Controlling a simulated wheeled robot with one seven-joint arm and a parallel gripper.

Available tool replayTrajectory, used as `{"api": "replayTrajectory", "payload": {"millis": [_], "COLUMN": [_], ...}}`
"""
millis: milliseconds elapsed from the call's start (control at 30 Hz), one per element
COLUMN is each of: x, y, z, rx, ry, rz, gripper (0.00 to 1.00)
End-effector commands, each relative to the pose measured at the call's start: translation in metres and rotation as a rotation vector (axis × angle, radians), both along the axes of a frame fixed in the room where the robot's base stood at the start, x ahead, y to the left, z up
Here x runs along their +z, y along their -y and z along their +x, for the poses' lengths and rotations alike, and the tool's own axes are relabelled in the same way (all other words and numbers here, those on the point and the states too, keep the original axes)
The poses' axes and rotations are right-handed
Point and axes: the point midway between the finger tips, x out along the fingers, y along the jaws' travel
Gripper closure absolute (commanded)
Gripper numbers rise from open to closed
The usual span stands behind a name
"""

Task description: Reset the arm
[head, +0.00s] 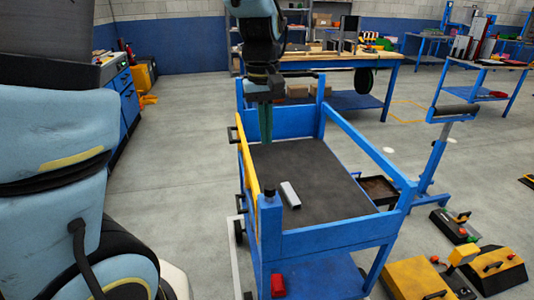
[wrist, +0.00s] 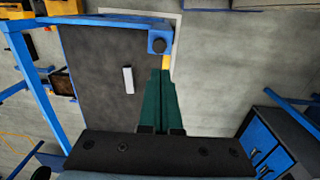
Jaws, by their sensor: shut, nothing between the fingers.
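My gripper (head: 266,138) hangs pointing down over the left back part of the blue cart (head: 349,151). Its long green fingers are together with nothing between them. In the wrist view my gripper (wrist: 161,74) shows the closed fingers over the cart's dark top, close to its yellow-edged side. A grey-white block (head: 290,195) lies on the dark cart top, apart from the fingers. It also shows in the wrist view as a white block (wrist: 128,80) left of the fingertips.
A black knob (head: 269,191) tops the cart's front left post. A red box (head: 278,285) sits on the lower shelf. Pedal units (head: 490,264) stand on the floor at right. A workbench (head: 330,62) stands behind, a blue cabinet (head: 122,85) at left. Floor left of the cart is clear.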

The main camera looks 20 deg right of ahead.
Motion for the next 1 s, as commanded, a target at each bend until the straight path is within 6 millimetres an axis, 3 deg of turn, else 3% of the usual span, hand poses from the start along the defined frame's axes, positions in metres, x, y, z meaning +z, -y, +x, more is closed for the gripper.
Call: {"api": "replayTrajectory", "payload": {"millis": [200,667,767,833,1000], "x": [0.012,0.012,0.007,0.001,-0.018], "y": [0.000,-0.004,-0.022,-0.045,-0.122], "z": [0.000,0.001,0.007,0.014,0.023], "rx": [0.000,0.003,0.010,0.020,0.034], "ry": [0.000,0.001,0.007,0.019,0.063], "rz": [0.000,0.000,-0.003,-0.006,-0.011], "gripper": [1.00,1.00,1.00,1.00,1.00]}}
